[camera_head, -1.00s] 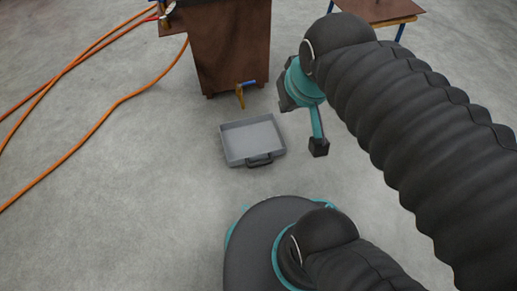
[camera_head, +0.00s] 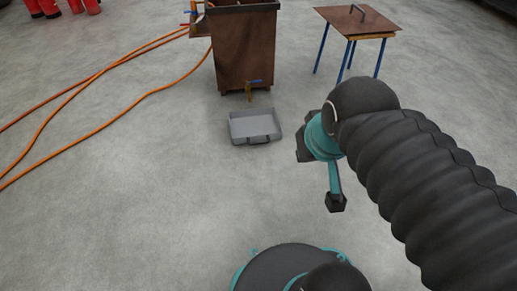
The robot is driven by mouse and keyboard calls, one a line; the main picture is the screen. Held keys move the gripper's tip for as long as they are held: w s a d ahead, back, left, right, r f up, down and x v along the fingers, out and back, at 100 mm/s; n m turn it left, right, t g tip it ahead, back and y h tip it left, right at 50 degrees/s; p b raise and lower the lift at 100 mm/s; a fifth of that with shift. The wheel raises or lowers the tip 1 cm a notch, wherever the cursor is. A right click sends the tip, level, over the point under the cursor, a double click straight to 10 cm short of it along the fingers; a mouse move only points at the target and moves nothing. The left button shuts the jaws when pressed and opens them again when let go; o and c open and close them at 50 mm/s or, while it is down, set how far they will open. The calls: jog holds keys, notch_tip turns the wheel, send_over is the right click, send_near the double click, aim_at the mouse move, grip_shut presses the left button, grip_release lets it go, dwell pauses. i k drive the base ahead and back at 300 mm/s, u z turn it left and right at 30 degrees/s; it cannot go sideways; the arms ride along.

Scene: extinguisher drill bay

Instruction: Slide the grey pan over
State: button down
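The grey pan (camera_head: 243,129) is a shallow open tray on the concrete floor, with a dark handle (camera_head: 258,139) on its near side. It lies in front of the brown metal box, below a valve with a blue lever. It looks empty. My gripper (camera_head: 336,203) is at the end of my arm, to the right of the pan and nearer to me, apart from it. Only a small dark end part shows, and I cannot see whether its fingers are open or shut.
The brown metal box (camera_head: 246,55) with its brass valve (camera_head: 249,92) stands behind the pan. Orange hoses (camera_head: 120,103) run along the floor at left. A blue-legged table (camera_head: 355,22) stands at back right. Red extinguishers (camera_head: 45,7) are at far left. The floor before the pan is clear.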

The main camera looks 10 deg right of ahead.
aim_at(261, 125)
jog(key=i, duration=0.85)
jog(key=z, duration=0.55)
